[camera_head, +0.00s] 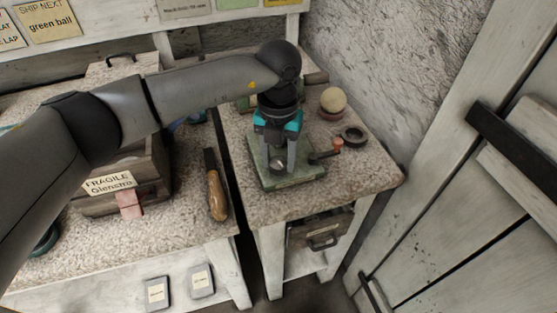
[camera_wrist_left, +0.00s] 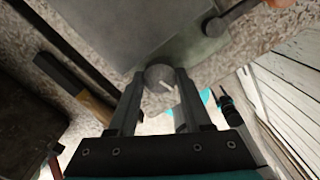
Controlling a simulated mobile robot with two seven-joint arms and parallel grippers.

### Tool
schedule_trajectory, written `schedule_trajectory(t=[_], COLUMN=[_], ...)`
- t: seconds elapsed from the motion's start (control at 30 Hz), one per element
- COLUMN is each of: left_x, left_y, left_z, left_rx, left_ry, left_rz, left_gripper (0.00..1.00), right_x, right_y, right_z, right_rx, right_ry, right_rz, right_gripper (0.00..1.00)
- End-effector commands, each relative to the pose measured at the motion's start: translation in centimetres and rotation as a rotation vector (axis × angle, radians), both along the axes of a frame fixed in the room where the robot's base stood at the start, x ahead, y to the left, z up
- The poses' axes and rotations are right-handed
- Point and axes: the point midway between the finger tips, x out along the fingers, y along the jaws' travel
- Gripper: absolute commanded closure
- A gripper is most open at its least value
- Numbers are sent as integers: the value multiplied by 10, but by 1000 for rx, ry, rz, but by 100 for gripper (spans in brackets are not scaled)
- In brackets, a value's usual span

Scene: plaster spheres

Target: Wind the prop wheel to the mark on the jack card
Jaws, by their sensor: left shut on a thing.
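My left gripper (camera_head: 279,166) reaches down at the front of a green metal device (camera_head: 300,174) on the right-hand table. Its two fingers are closed on the small round grey prop wheel (camera_head: 278,168). In the left wrist view the wheel (camera_wrist_left: 160,76) sits between the fingertips, with a pale line on its face. The device's flat plate (camera_wrist_left: 135,30) is just beyond it. A crank with a reddish knob (camera_head: 337,143) sticks out at the device's right. I cannot tell which card is the jack card, and I see no mark that I can read. My right gripper is out of view.
A pale ball (camera_head: 333,99) on a reddish stand and a dark ring (camera_head: 353,135) lie right of the device. A wooden-handled tool (camera_head: 216,188) and a box labelled FRAGILE (camera_head: 107,184) are on the left table. A narrow gap separates the tables.

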Motion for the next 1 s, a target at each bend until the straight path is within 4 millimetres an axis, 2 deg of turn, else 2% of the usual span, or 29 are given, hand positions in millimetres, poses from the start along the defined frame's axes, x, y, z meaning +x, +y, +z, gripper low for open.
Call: schedule_trajectory(t=[0.1, 0.3, 0.97, 1.0], left_x=[1, 0, 1, 1], left_y=[0, 0, 0, 0], left_z=[0, 0, 1, 1], left_rx=[-1, 0, -1, -1], left_ry=[-2, -1, -2, -2], left_rz=[-77, -169, -226, -226], left_gripper=[100, 100, 100, 48], right_x=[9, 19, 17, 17], right_y=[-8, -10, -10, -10], right_z=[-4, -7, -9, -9], right_rx=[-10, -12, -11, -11], right_ry=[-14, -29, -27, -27], right_rz=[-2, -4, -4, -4], right_gripper=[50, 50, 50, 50])
